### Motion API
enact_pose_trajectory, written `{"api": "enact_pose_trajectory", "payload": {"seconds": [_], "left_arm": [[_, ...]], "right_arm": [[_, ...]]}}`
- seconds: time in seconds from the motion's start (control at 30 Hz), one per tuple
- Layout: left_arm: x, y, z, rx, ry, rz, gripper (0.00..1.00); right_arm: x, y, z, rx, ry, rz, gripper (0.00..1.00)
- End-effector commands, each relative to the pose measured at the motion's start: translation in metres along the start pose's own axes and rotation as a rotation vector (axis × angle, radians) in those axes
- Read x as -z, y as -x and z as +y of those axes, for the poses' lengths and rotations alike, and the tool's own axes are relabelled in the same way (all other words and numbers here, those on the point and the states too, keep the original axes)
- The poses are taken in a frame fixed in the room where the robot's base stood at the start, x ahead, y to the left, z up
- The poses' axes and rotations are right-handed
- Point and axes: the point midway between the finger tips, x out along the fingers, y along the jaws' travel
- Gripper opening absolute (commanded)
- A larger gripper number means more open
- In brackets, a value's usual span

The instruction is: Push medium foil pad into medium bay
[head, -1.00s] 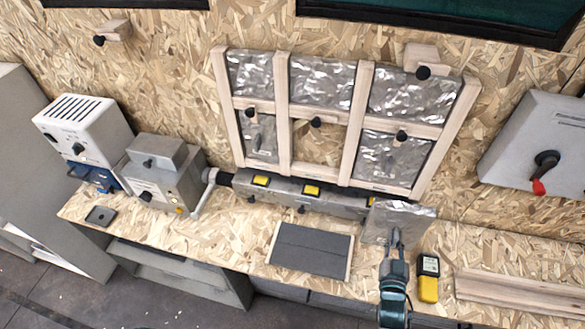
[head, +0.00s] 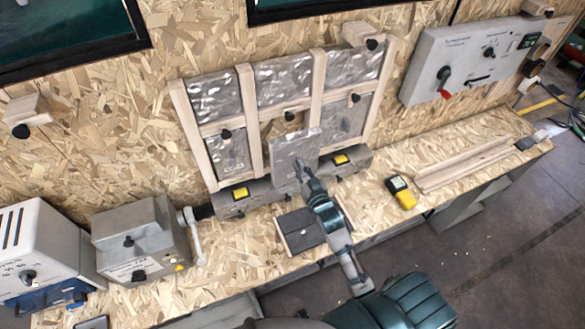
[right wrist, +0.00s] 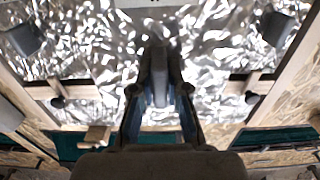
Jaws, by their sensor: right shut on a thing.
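My right gripper (head: 301,165) is shut on a silver foil pad (head: 291,148), which it holds up in front of the wooden frame (head: 252,128). The pad overlaps the open lower middle bay (head: 270,130), where bare chipboard shows beside it; the pad hides the rest. I cannot tell whether pad and frame touch. The frame's other bays hold crinkled foil, such as the upper middle one (head: 284,83). In the right wrist view my gripper (right wrist: 160,85) stands before crinkled foil (right wrist: 205,55) that fills much of the picture. My left gripper is not in view.
A grey rail with yellow labels (head: 240,198) runs below the frame. A dark pad (head: 298,232) lies on the bench under my arm. A yellow meter (head: 401,193) and wooden strips (head: 465,163) lie to the right. Black knobs (head: 290,117) stick out around the frame.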

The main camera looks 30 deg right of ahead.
Motion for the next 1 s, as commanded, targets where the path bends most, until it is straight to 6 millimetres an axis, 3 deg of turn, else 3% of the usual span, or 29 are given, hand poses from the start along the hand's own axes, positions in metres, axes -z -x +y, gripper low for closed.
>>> {"api": "enact_pose_trajectory", "payload": {"seconds": [0.3,0.5,0.83,1.0], "left_arm": [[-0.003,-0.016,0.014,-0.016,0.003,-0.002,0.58],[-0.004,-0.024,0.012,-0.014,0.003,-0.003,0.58],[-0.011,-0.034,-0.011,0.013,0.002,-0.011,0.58],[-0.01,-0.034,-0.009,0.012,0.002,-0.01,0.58]], "right_arm": [[0.0,-0.026,-0.018,0.001,0.015,0.002,0.0],[0.003,-0.043,-0.027,0.002,0.022,0.003,0.0],[0.001,-0.073,-0.015,0.002,0.012,0.001,0.0],[0.001,-0.088,-0.01,0.0,0.009,0.0,0.0]]}}
